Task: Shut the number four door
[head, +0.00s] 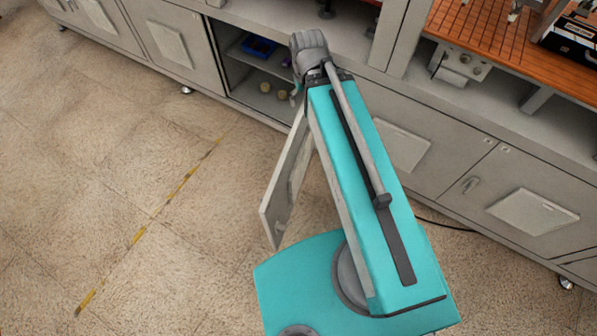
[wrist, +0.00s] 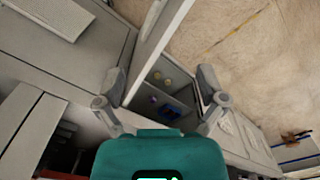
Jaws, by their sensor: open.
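An open grey cabinet door (head: 285,190) swings out from the cabinet row in the head view, standing roughly square to the front. No number can be read on it. Beside it the opening (head: 238,85) shows a shelved interior. In the wrist view the door (wrist: 160,40) runs as a pale slanting panel next to the opening. My gripper (wrist: 161,76) is open and empty. Its left finger shows just left of the door and its right finger over the opening's right side; whether either touches is unclear. In the head view my arm hides most of the gripper and the door's hinge side.
A blue bin (head: 258,46) and small round items (head: 266,87) sit inside the cabinet. Closed doors (head: 180,45) flank it on both sides. An orange slatted worktop (head: 490,35) is at upper right. The speckled floor (head: 120,170) left of the door is clear.

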